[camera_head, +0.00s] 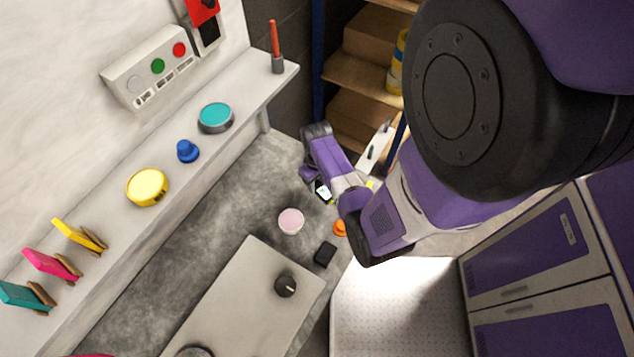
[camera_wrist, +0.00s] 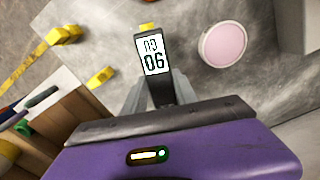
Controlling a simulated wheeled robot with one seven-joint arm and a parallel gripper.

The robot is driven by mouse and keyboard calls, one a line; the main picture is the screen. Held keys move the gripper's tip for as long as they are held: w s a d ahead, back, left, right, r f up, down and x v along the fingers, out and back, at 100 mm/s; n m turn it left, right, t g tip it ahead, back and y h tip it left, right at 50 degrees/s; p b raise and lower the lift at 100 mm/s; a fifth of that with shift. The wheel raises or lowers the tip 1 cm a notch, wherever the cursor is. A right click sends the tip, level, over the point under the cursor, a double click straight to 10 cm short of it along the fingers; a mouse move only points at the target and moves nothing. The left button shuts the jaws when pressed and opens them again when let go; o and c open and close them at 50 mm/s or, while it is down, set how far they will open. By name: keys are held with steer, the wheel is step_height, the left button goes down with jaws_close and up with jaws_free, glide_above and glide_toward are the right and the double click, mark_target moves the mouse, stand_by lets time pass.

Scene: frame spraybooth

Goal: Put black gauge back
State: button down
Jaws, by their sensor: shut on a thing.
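A black gauge (camera_wrist: 153,55) with a white display showing dark digits and a small yellow tip sits between the fingers of my gripper (camera_wrist: 158,88) in the wrist view. My gripper is shut on it. The gauge hangs over the grey floor, apart from the shelf and the bench. In the head view the gauge (camera_head: 323,192) shows small below my purple arm, with its white display visible. My wrist and arm hide part of the area around it.
A white wall shelf (camera_head: 222,125) holds a teal disc (camera_head: 216,117), blue knob (camera_head: 187,151), yellow disc (camera_head: 148,187) and coloured cards. Below are a pink disc (camera_head: 291,221), black block (camera_head: 325,254) and orange piece (camera_head: 340,228). A grey bench (camera_head: 240,310) stands in front; wooden shelving (camera_head: 355,78) behind.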

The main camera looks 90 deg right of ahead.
steer(key=b, duration=0.5)
glide_above(317, 199)
steer(key=shift+f, duration=3.35)
steer(key=shift+a+f+b, duration=0.1)
steer(key=shift+f+b, duration=0.25)
steer(key=shift+f, duration=0.25)
steer(key=c, duration=0.9)
jaws_free()
